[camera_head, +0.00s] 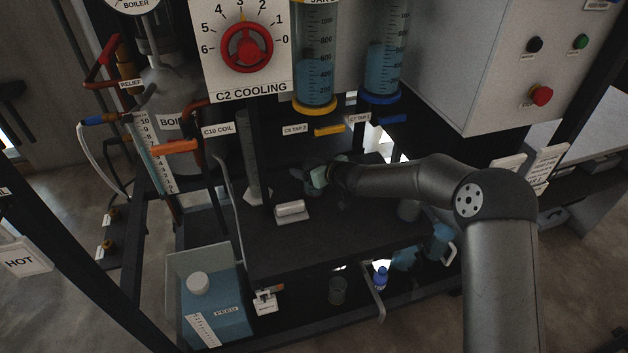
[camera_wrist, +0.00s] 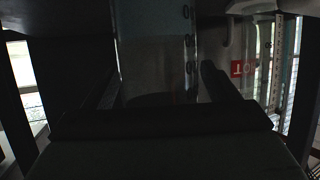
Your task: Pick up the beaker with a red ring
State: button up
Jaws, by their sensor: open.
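My gripper (camera_head: 326,176) is at the end of the dark arm, low over the black bench shelf below the two blue-filled columns. In the wrist view its two dark fingers (camera_wrist: 162,88) are apart. A broad upright grey and bluish shape with dark marks (camera_wrist: 155,60) shows between and beyond them; I cannot tell what it is or whether it touches them. I make out no red ring on any vessel. A clear beaker (camera_head: 338,291) stands on the lower shelf, and another clear vessel (camera_head: 408,209) is partly hidden beneath my arm.
A white block (camera_head: 291,211) lies on the black shelf (camera_head: 290,250), near a tall clear cylinder (camera_head: 249,160). A blue bottle (camera_head: 381,278) and a blue jug (camera_head: 440,241) are lower right. A blue feed tank (camera_head: 215,310) is lower left. Tap handles (camera_head: 329,130) hang above my gripper.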

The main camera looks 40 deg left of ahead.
jog(key=shift+a+f, duration=0.1)
jog(key=shift+a, duration=0.05)
jog(key=c, duration=1.3)
